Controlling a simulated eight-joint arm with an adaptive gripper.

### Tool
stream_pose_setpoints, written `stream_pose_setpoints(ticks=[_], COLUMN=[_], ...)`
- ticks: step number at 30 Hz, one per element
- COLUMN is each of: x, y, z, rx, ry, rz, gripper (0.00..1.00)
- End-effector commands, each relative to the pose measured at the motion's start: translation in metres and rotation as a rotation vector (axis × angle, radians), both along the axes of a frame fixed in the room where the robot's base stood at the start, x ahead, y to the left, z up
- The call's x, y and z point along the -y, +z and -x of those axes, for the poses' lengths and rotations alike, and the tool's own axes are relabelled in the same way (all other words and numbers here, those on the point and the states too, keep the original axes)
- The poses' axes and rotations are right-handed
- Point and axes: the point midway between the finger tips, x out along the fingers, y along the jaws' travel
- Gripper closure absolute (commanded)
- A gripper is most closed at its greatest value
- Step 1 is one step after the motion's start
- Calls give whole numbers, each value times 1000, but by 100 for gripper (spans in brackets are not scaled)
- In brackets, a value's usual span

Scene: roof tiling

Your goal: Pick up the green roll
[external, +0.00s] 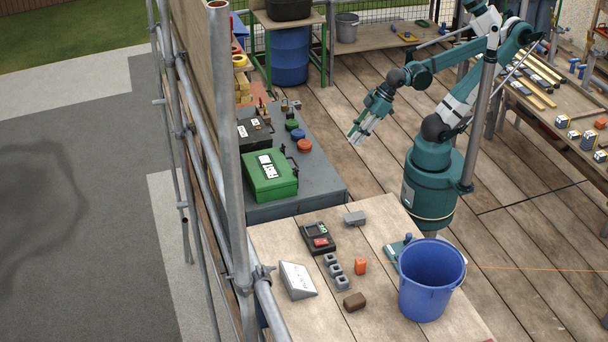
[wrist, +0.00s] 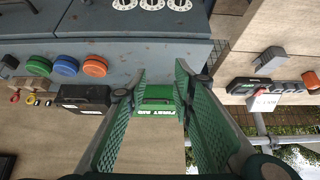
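The green roll (external: 291,124) lies on the grey bench, beside a blue roll (external: 298,134) and an orange-red roll (external: 304,146). In the wrist view the green roll (wrist: 40,66) is the leftmost of these three, well left of the fingers. My gripper (external: 357,136) hangs in the air to the right of the grey bench, apart from the rolls. In the wrist view its green fingers (wrist: 161,72) stand apart, with nothing held between them. A green case (wrist: 157,97) shows in the gap, farther off.
The green case (external: 270,176) and a black case (external: 254,133) sit near the rolls on the grey bench (external: 318,187). A wooden table in front holds a blue bucket (external: 432,280) and small tools. Scaffold poles (external: 228,150) stand along the left.

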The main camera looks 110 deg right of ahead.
Motion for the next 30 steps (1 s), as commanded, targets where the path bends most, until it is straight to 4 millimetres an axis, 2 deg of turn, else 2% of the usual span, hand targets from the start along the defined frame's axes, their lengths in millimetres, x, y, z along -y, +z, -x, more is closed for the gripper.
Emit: stream_pose_setpoints(ticks=[13, 20, 30], x=[0, 0, 0], y=[0, 0, 0], z=[0, 0, 0], rx=[0, 0, -1], ry=[0, 0, -1], rz=[0, 0, -1], gripper=[75, 44, 44])
